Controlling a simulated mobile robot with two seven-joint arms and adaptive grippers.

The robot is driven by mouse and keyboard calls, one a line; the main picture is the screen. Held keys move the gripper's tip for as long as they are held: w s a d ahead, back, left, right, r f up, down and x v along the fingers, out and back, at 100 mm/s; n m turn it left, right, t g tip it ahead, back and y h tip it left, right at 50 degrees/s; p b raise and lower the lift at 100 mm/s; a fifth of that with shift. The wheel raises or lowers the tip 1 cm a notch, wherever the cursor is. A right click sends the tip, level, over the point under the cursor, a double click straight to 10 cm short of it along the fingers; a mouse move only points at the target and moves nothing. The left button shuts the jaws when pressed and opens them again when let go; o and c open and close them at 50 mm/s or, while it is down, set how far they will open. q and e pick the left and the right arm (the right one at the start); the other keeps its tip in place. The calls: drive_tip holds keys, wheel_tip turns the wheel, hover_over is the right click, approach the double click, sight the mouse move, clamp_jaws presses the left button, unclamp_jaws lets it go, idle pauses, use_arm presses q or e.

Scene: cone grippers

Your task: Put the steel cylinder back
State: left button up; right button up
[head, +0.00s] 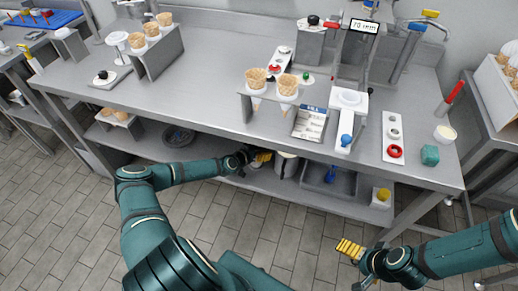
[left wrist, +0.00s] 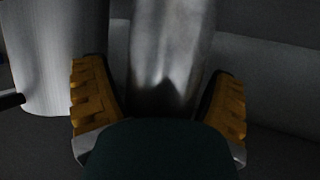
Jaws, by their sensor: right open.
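In the left wrist view a shiny steel cylinder (left wrist: 172,55) stands between the two yellow fingers of my left gripper (left wrist: 160,90). In the head view my left gripper (head: 262,157) reaches in at the lower shelf (head: 265,180), under the table's front edge. A pale round container (head: 287,165) is just right of it. My right gripper (head: 350,262) is open and empty over the floor, in front of the table.
The steel table (head: 210,85) overhangs the shelf. A grey bin (head: 328,180) and a yellow object (head: 383,194) are right of my left gripper on the shelf. Cone holders (head: 158,55) stand on the table. In the left wrist view a pale round container (left wrist: 55,60) stands close on the left.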

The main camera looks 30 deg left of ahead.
use_arm(q)
drive_tip(key=shift+r, duration=0.15)
drive_tip(key=p+v, duration=0.2)
drive_tip(key=v, duration=1)
drive_tip(key=s+d+r+g+h, duration=0.2)
drive_tip(key=d+g+h, duration=0.35)
drive_tip(key=d, duration=1.75)
drive_tip(key=s+d+r+n+g+y, duration=0.1)
drive_tip(key=s+d+r+g+y, duration=0.1)
drive_tip(key=s, duration=0.5)
drive_tip(key=s+d+r+n+g+y, duration=0.2)
drive_tip(key=s+d+r+g, duration=0.1)
drive_tip(key=s, duration=0.4)
drive_tip(key=shift+d+r+g, duration=0.35)
drive_tip(key=shift+d+g, duration=0.3)
drive_tip(key=shift+d, duration=0.15)
